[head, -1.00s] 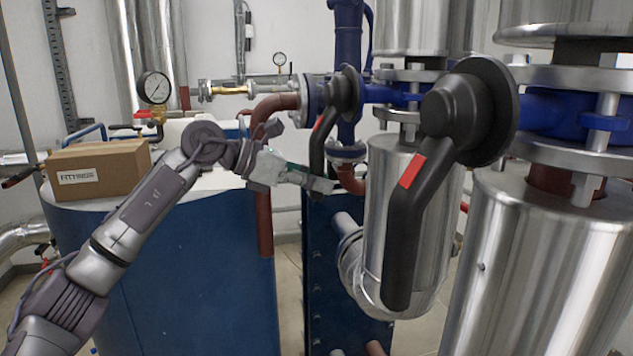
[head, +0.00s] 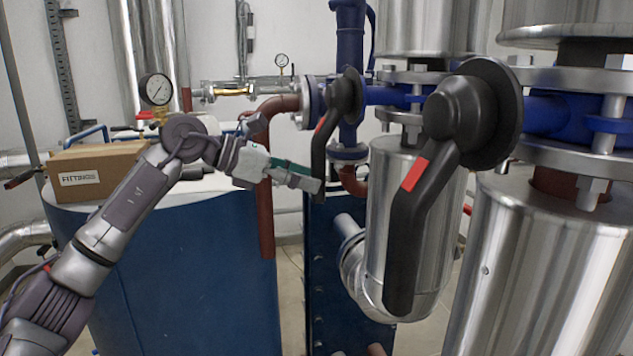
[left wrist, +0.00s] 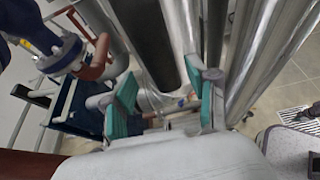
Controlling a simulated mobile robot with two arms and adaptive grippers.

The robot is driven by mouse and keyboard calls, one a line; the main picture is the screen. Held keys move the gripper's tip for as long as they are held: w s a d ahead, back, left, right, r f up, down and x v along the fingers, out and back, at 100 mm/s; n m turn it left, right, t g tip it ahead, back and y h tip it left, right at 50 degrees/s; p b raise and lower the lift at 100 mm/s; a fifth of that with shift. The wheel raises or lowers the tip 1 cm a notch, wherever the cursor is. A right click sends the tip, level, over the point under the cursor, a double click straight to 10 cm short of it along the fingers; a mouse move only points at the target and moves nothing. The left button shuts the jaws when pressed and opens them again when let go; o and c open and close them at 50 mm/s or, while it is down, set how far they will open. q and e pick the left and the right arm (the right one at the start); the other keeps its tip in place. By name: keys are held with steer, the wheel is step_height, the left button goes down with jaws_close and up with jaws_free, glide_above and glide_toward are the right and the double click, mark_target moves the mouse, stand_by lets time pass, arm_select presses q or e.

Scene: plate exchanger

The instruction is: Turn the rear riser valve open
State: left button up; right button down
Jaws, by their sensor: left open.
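The rear riser valve has a black hub (head: 345,95) and a long black lever (head: 320,152) with a red mark, hanging nearly straight down. My left gripper (head: 304,182) is open at the lever's lower end, coming from the left; one finger overlaps the lever's edge in the head view. In the left wrist view my gripper's teal-padded fingers (left wrist: 162,105) stand apart, with a dark bar (left wrist: 150,45), likely the lever, showing between and above them. Contact cannot be told. My right gripper is not in view.
A nearer valve with a larger black lever (head: 415,225) hangs to the right. Shiny clad pipes (head: 395,220) stand behind it. A blue tank (head: 190,270) with a fittings box (head: 95,172) is at the left, and a dark red pipe (head: 265,225) runs down behind my gripper.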

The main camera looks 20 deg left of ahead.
arm_select(q)
steer(key=v, duration=0.9)
steer(key=shift+a+f, duration=0.1)
